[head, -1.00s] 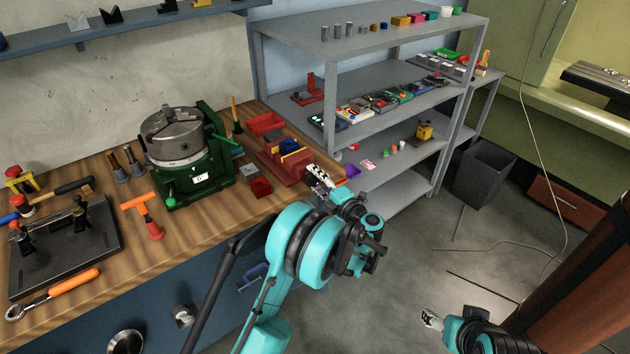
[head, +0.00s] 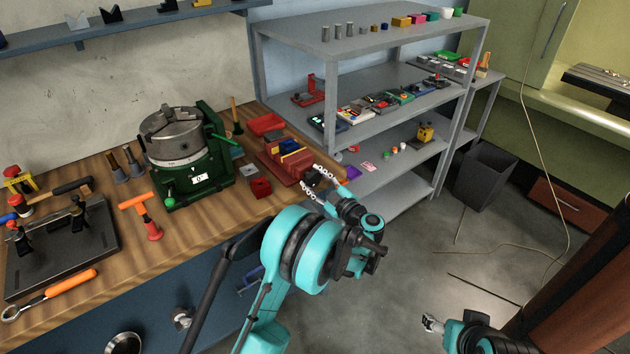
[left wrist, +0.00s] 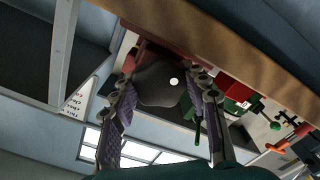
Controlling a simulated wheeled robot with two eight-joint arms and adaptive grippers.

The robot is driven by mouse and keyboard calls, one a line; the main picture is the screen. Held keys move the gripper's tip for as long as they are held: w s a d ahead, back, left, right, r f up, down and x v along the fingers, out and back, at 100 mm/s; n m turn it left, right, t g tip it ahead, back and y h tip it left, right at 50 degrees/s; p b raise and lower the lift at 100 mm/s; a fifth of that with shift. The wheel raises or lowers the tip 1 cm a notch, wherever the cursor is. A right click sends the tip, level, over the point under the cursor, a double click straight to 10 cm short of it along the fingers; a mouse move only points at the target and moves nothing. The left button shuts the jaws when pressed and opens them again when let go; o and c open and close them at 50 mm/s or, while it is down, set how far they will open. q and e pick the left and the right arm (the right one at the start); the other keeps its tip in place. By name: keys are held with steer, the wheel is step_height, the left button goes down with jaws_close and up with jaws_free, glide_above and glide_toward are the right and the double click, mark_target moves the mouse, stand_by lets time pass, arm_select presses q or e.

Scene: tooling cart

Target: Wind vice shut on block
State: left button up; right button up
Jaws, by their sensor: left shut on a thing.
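The red vice (head: 280,168) sits at the right end of the wooden bench. A blue piece (head: 289,145) and a yellow strip (head: 292,153) show between its jaws; I cannot tell whether the jaws touch the block. My left gripper (head: 322,182) is at the vice's front end, with its fingers on either side of the dark vice handle (head: 313,179). In the left wrist view the handle (left wrist: 158,84) is a dark rounded knob with a pale dot, held between both fingers. My right gripper (head: 432,322) is low at the right, away from the bench, too small to read.
A green rotary chuck (head: 195,185) stands left of the vice. A small red box (head: 260,187) and a red tray (head: 266,124) lie close to the vice. A grey shelf unit (head: 365,50) with many small items stands just behind and to the right.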

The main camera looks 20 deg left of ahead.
arm_select(q)
steer(key=shift+s+a+m, duration=0.1)
steer(key=shift+a+m, duration=0.1)
steer(key=shift+m, duration=0.5)
steer(key=shift+r, duration=0.15)
steer(key=o, duration=1.2)
steer(key=shift+s+d, duration=0.25)
steer(key=shift+d, duration=0.25)
steer(key=v, duration=1.1)
